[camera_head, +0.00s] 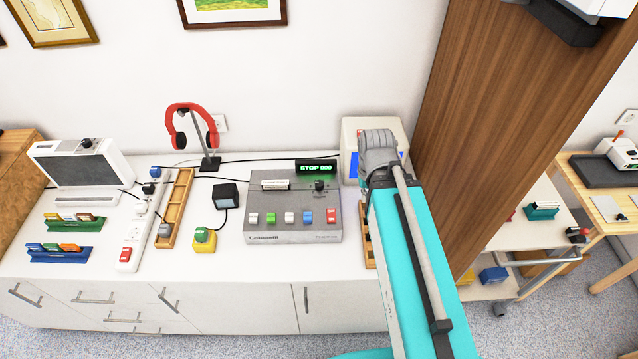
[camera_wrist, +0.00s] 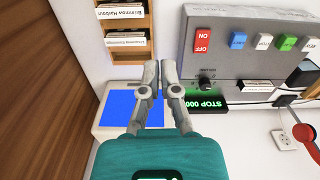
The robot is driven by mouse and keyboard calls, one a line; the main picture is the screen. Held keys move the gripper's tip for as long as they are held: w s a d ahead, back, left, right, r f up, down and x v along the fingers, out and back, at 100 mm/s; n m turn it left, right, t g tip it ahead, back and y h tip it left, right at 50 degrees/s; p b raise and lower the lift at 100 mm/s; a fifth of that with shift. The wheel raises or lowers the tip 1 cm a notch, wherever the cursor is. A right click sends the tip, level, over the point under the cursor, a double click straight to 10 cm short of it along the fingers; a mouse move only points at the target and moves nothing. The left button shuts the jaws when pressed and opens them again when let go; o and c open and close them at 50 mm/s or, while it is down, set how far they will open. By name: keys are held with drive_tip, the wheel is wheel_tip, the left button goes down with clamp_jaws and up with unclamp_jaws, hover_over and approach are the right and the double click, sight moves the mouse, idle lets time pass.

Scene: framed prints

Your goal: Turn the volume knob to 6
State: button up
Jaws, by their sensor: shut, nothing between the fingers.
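The volume knob (camera_head: 319,186) is a small black dial on the top right of the grey cassette device (camera_head: 260,213). In the wrist view the knob (camera_wrist: 206,85) sits to the right of my fingers, apart from them, with small lettering beside it. Its number setting is too small to read. A green-lit display (camera_head: 316,167) behind the knob reads "STOP 000". My gripper (camera_head: 378,145) is to the right of the device in the head view, near a white box. In the wrist view my gripper (camera_wrist: 159,68) has its fingers together, holding nothing.
Coloured buttons (camera_head: 289,218) line the device front, with a red one at the right. The white box with a blue panel (camera_wrist: 148,110) lies below my fingers in the wrist view. A wooden rack (camera_wrist: 125,40) is close by. A wooden panel (camera_head: 475,90) stands right of my arm.

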drive_tip(key=shift+o, duration=1)
drive_tip(key=shift+w, duration=0.2)
drive_tip(key=o, duration=0.7)
drive_tip(key=w+a+n, duration=0.1)
drive_tip(key=w, duration=0.1)
drive_tip(key=w+a+n, duration=0.1)
drive_tip(key=w, duration=0.1)
drive_tip(key=w+a+f+b, duration=0.1)
drive_tip(key=w, duration=0.2)
drive_tip(key=shift+n, duration=0.4)
drive_tip(key=shift+o, duration=0.2)
drive_tip(key=n+b, duration=0.1)
drive_tip(key=n, duration=0.5)
hover_over(319, 183)
drive_tip(key=f, duration=0.1)
drive_tip(key=shift+f, duration=0.2)
drive_tip(key=shift+f+b, duration=0.2)
drive_tip(key=shift+b, duration=0.15)
wheel_tip(319, 183, down, 13)
drive_tip(key=b, duration=1.3)
drive_tip(key=shift+f, duration=0.2)
